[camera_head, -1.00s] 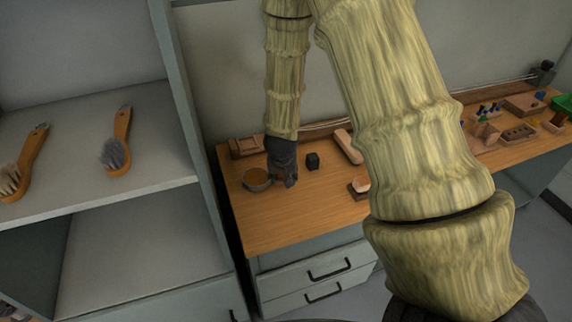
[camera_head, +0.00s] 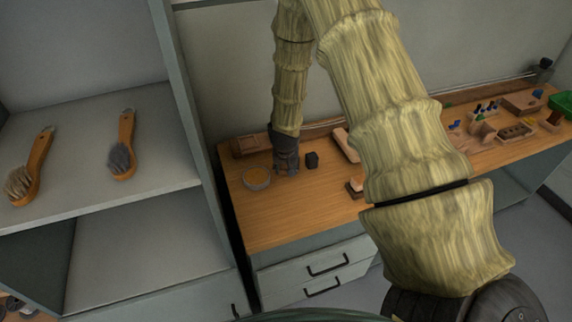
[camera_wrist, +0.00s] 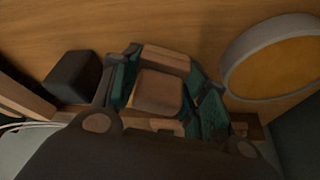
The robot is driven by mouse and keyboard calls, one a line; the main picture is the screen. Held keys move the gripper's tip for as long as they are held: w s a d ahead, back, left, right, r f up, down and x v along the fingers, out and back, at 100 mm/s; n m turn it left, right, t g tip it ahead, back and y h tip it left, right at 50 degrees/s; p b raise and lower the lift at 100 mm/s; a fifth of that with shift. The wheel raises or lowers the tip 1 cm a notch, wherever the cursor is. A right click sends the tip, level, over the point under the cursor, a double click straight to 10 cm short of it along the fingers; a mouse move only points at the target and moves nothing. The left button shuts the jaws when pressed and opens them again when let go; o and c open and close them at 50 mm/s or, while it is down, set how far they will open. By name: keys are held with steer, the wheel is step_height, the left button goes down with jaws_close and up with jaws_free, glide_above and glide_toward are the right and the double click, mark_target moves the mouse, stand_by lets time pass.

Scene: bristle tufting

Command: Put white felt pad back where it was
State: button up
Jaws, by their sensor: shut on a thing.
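My gripper (camera_head: 286,168) is low over the wooden bench, between a round shallow dish or ring (camera_head: 256,181) and a small black cube (camera_head: 312,160). In the wrist view my gripper (camera_wrist: 160,92) is shut, its teal-lined fingers either side of a small rounded tan block (camera_wrist: 158,92). In this dim light I cannot tell whether that block is the white felt pad. The ring (camera_wrist: 272,66) is at right there and the cube (camera_wrist: 73,78) at left, both apart from the fingers. A small pale piece (camera_head: 357,182) sits on a wooden block farther right on the bench.
A long pale bar (camera_head: 346,146) lies behind the cube, and a wooden box (camera_head: 248,145) stands at the back left. Several small fixtures (camera_head: 500,125) fill the right end. Two brushes lie on the left shelf (camera_head: 80,155). The bench front (camera_head: 290,228) is clear.

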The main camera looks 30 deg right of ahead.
steer(key=shift+a+f, duration=0.1)
steer(key=shift+f, duration=0.15)
steer(key=o, duration=1)
steer(key=shift+r, duration=0.1)
steer(key=shift+b+v, duration=1.05)
steer(key=shift+v, duration=5.05)
